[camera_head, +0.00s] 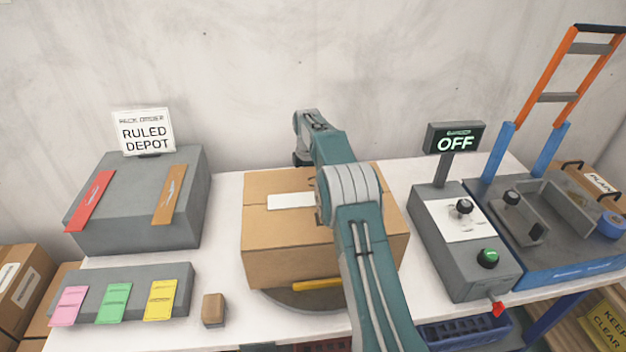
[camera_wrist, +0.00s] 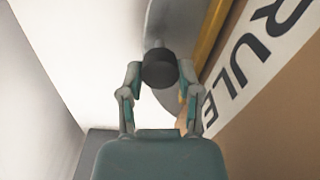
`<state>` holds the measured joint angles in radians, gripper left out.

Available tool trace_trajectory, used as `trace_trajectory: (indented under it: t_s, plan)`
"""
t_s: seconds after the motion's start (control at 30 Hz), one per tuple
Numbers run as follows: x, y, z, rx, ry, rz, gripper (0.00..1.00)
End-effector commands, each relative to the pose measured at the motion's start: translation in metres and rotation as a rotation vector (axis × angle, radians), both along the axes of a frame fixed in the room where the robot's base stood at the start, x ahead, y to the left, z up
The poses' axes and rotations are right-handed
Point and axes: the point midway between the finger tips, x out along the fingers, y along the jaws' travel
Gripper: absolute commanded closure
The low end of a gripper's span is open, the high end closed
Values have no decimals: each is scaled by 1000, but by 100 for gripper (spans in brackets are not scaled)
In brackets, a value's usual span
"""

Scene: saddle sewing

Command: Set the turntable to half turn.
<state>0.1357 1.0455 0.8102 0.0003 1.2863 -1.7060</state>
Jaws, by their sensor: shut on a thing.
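The turntable (camera_head: 300,301) is a grey disc whose front edge shows under a large cardboard box (camera_head: 285,245). A yellow bar (camera_head: 317,285) lies at the box's lower front edge. In the wrist view, the disc's curved edge (camera_wrist: 178,22) shows beside the yellow bar (camera_wrist: 211,30) and the box (camera_wrist: 265,105), whose label reads "RULE" as far as it shows. My gripper (camera_wrist: 160,72) is shut on a round black knob (camera_wrist: 159,70) at the disc's rim. In the head view, my arm covers part of the box, and the fingers and knob are hidden.
A control box (camera_head: 470,245) with knobs and an "OFF" display (camera_head: 455,139) stands right of the box. A blue-edged tray (camera_head: 560,240) is farther right. A grey block with strips (camera_head: 140,205), a card rack (camera_head: 118,295) and a small brown block (camera_head: 213,310) stand left.

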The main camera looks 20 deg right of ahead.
Motion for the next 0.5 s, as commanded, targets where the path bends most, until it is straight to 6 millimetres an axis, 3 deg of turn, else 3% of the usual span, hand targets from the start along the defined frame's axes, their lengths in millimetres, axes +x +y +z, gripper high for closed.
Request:
trace_trajectory:
  t_s: [0.1, 0.13, 0.2, 0.5]
  plan:
    - [1, 0, -2, -1, -3, -1, 100]
    - [1, 0, -2, -1, -3, -1, 42]
    - [1, 0, -2, -1, -2, -2, 21]
    - [0, 0, 0, 0, -2, -2, 21]
